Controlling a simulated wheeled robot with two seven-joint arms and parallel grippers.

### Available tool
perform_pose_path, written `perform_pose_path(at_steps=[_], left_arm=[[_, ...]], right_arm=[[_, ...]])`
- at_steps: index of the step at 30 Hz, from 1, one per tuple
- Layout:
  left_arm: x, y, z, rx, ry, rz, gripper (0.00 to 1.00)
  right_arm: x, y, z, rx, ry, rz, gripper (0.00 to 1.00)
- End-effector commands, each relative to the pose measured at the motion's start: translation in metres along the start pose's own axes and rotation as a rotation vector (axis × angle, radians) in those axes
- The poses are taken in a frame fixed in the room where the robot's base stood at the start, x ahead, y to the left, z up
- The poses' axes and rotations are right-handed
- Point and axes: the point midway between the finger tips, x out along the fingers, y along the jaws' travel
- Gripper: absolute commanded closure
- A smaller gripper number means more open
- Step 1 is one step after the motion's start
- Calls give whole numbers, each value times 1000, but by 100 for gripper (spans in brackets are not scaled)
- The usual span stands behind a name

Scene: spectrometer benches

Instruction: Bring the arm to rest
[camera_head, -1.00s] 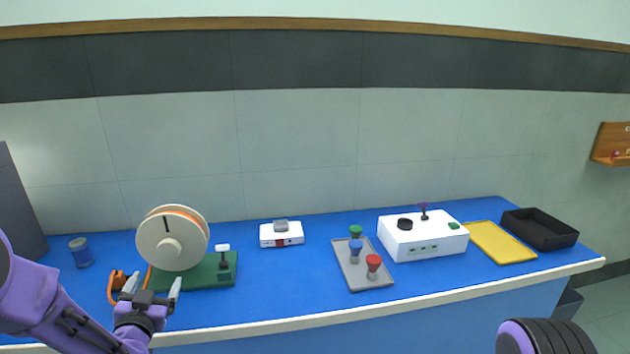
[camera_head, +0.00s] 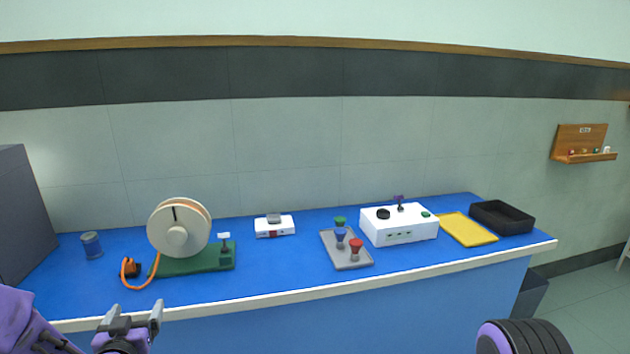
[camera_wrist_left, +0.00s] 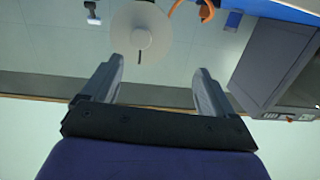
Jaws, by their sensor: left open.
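My left arm is purple and comes in at the lower left of the head view. Its gripper (camera_head: 132,317) is at the front edge of the blue bench (camera_head: 290,275), below the cable reel. In the left wrist view the two grey fingers (camera_wrist_left: 158,85) stand apart with nothing between them. The cream reel (camera_head: 180,228) sits on a green base, and it also shows upside down past the fingers in the left wrist view (camera_wrist_left: 141,32). At the lower right of the head view a dark rounded part of mine shows; no right gripper fingers are seen.
An orange cable with a plug (camera_head: 131,269) lies beside the reel, near a blue can (camera_head: 91,245). A white box (camera_head: 274,227), a grey tray (camera_head: 350,260) with coloured knobbed pieces, a white instrument (camera_head: 400,228), a yellow tray (camera_head: 467,230) and a black bin (camera_head: 502,217) stand rightward.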

Motion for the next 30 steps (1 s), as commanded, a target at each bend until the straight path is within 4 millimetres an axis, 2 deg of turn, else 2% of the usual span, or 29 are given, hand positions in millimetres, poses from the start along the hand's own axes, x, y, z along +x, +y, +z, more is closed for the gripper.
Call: perform_pose_path(at_steps=[5, 11, 14, 16, 17, 18, 21, 24, 25, 27, 30], left_arm=[[-22, 7, 45, -131, -134, -30, 13], [-67, 14, 119, -248, -340, -90, 13], [-105, 17, 167, -292, -478, -139, 13], [-143, 17, 205, -311, -598, -187, 13], [-162, 17, 222, -315, -655, -210, 13], [-191, 16, 245, -312, -733, -241, 13], [-259, 11, 286, -269, -902, -298, 13], [-309, 7, 310, -209, -1021, -314, 13], [-319, 6, 316, -196, -1046, -312, 13], [-335, 3, 324, -175, -1083, -313, 13], [-341, 1, 327, -168, -1097, -316, 13]], right_arm=[[0, 0, 0, 0, 0, 0, 100], [0, 0, 0, 0, -1, 1, 100], [0, 0, 0, 0, -1, 1, 100], [0, 0, 0, 0, -1, 0, 100], [0, 0, 0, 0, -1, 0, 100], [0, 0, 0, 0, -1, 0, 100], [0, 0, 0, 0, -1, 0, 100], [0, 0, 0, 0, -1, 1, 100], [0, 0, 0, 0, -1, 1, 100], [0, 0, 0, 0, -1, 1, 100], [0, 0, 0, 0, -1, 1, 100]])
